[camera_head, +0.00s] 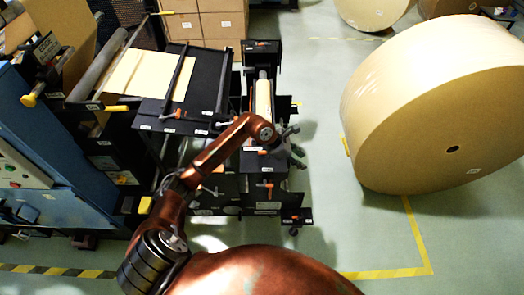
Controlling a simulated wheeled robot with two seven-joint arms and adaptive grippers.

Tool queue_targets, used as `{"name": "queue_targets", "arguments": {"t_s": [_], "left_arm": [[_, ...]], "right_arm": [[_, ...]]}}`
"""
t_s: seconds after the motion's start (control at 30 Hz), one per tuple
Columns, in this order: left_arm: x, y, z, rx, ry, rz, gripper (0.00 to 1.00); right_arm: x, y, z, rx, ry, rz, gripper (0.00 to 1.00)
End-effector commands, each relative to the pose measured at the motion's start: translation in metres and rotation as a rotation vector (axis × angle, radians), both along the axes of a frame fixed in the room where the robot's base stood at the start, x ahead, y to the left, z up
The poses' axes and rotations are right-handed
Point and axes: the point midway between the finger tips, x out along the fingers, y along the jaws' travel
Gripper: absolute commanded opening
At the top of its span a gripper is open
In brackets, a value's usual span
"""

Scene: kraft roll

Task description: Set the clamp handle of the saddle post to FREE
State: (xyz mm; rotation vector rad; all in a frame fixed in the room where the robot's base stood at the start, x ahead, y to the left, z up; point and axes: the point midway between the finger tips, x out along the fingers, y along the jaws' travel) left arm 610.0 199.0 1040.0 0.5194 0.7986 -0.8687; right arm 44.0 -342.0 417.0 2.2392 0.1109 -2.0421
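My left arm comes up from the bottom, and its wrist is over the black machine stand (262,168) in the middle. My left gripper (296,148) shows small and dark at the stand's right edge; whether its fingers are open or shut is too small to tell. Several small orange handles sit on the black frames, among them an orange handle (266,185) low on the stand and an orange handle (262,43) at its top. Which one is the saddle post's clamp handle I cannot tell, and no FREE marking is readable. My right gripper is out of view.
A huge kraft roll (430,110) stands at the right, beside yellow floor tape (415,235). A black table (205,85) with kraft sheet and a blue machine (45,150) fill the left. Cardboard boxes (205,22) stand behind. The floor between stand and roll is clear.

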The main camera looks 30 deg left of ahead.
Motion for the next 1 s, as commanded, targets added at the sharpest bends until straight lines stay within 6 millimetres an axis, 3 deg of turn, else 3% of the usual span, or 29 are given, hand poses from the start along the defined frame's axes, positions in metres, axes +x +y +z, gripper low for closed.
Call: {"name": "queue_targets", "arguments": {"t_s": [0.03,0.1,0.2,0.3,0.47,0.8,1.0], "left_arm": [[0.006,0.033,-0.004,0.133,0.033,-0.005,0.31],[0.006,0.076,-0.009,0.297,0.094,0.000,0.31],[0.003,0.126,-0.006,0.464,0.172,0.021,0.31],[-0.002,0.156,0.000,0.558,0.229,0.041,0.31],[-0.005,0.172,-0.004,0.604,0.264,0.054,0.31],[0.003,0.176,-0.054,0.601,0.264,0.052,0.31],[0.006,0.178,-0.071,0.601,0.261,0.053,0.31]], "right_arm": [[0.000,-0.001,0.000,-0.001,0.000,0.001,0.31],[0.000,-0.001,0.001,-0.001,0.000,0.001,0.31],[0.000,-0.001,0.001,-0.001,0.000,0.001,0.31],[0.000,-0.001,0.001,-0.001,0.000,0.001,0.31],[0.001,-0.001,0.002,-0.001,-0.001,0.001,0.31],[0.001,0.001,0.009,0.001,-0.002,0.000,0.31],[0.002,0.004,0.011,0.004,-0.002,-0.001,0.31]]}}
